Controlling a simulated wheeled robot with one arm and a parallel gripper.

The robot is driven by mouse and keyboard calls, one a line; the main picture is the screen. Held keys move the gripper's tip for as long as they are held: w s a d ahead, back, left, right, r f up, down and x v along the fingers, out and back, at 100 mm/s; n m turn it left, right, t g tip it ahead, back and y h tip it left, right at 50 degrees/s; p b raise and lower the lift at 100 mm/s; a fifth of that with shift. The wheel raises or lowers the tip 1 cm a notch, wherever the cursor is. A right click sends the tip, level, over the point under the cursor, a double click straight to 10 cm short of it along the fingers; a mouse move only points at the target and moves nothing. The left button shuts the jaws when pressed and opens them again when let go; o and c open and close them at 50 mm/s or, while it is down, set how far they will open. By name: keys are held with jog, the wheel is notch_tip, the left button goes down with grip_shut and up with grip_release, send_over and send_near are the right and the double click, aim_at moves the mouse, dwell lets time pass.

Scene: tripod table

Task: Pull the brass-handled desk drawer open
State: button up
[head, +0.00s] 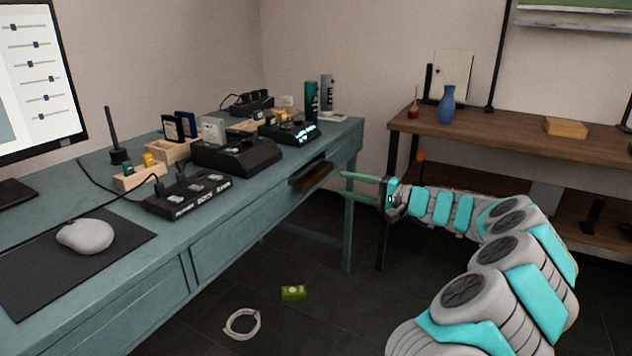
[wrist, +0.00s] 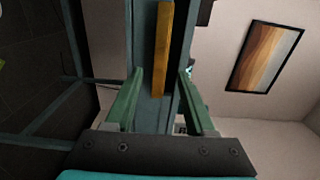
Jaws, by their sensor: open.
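The teal desk (head: 250,215) runs along the left of the head view, with drawer fronts along its side. A brass-coloured bar (head: 313,178) shows at the desk's far right end, below the top, beside a dark gap. In the wrist view the brass bar (wrist: 163,50) appears as a long yellow strip against teal desk parts. My gripper (head: 344,187) is open to the right of the bar, its green fingers pointing at the desk. In the wrist view my gripper (wrist: 161,72) has the bar's near end between its fingertips in the picture. I see no contact; the depth gap is unclear.
Chargers, a power strip (head: 190,195) and a mouse (head: 86,235) crowd the desk top. A wooden table (head: 490,140) with a blue vase (head: 447,105) stands behind my arm. A green box (head: 293,293) and a coiled cable (head: 242,324) lie on the floor.

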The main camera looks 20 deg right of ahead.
aim_at(319, 180)
jog(key=shift+p+x, duration=0.3)
jog(key=shift+x, duration=3.55)
jog(key=shift+f, duration=0.1)
jog(key=c, duration=0.8)
grip_shut()
jog(key=shift+f, duration=0.2)
